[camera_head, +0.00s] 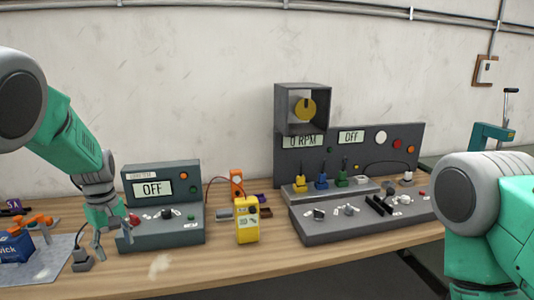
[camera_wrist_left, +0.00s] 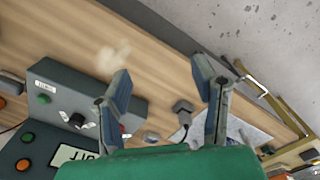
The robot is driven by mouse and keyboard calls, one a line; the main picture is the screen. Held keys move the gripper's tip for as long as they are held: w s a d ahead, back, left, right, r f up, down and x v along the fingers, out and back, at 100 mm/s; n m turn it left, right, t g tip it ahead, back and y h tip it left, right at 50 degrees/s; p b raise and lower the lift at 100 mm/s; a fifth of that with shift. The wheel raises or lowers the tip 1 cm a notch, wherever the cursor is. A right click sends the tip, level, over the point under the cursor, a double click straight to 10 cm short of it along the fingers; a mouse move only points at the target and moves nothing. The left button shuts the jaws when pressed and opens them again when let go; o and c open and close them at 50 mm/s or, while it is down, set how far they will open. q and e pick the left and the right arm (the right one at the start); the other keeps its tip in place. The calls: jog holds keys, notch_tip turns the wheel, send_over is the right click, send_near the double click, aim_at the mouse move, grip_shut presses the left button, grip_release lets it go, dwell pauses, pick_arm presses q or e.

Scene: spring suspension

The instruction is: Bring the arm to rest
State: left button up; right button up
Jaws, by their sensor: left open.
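My left arm comes in from the left of the head view. Its gripper (camera_head: 98,245) hangs fingers-down at the left end of the wooden bench, just left of and close to the grey power unit (camera_head: 165,225) whose display reads OFF. In the left wrist view the gripper (camera_wrist_left: 160,88) has its two fingers wide apart, with nothing between them but bench top and a small dark plug-like piece (camera_wrist_left: 182,106) lying beyond. The piece also shows below the gripper in the head view (camera_head: 82,262). My right arm shows at the right edge; its gripper is out of frame.
A yellow meter (camera_head: 246,222) stands mid-bench. A large grey console (camera_head: 350,222) reading 0 RPM and OFF stands right of it. A blue box (camera_head: 15,247) and orange tool (camera_head: 36,222) lie far left. The front bench strip (camera_head: 200,275) is clear.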

pick_arm(q)
jog(key=s+f+m+y+b, duration=0.1)
jog(key=s+f+m+b, duration=0.1)
jog(key=s+f, duration=0.5)
jog(key=s+d+f+m+b, duration=0.15)
jog(key=s+f, duration=0.25)
jog(key=f, duration=0.6)
jog(key=s+f+m+y+b, duration=0.1)
jog(key=s+f+m+b, duration=0.15)
jog(key=s+f, duration=0.45)
jog(key=s+d+f+m+b, duration=0.2)
jog(key=s+f, duration=0.1)
jog(key=s, duration=0.4)
jog(key=s+d+f+m+h+b, duration=0.1)
jog(key=s+d+f+m+b, duration=0.1)
jog(key=s, duration=0.4)
jog(key=s+d+f+m+h+b, duration=0.1)
jog(key=s+d+f+m+b, duration=0.1)
jog(key=s+f, duration=0.4)
jog(key=shift+s+d+t+b, duration=0.3)
jog(key=shift+s+d, duration=0.5)
jog(key=shift+d, duration=0.05)
pick_arm(e)
notch_tip(320, 180, down, 13)
jog(key=shift+w, duration=0.25)
pick_arm(q)
jog(key=shift+w, duration=0.1)
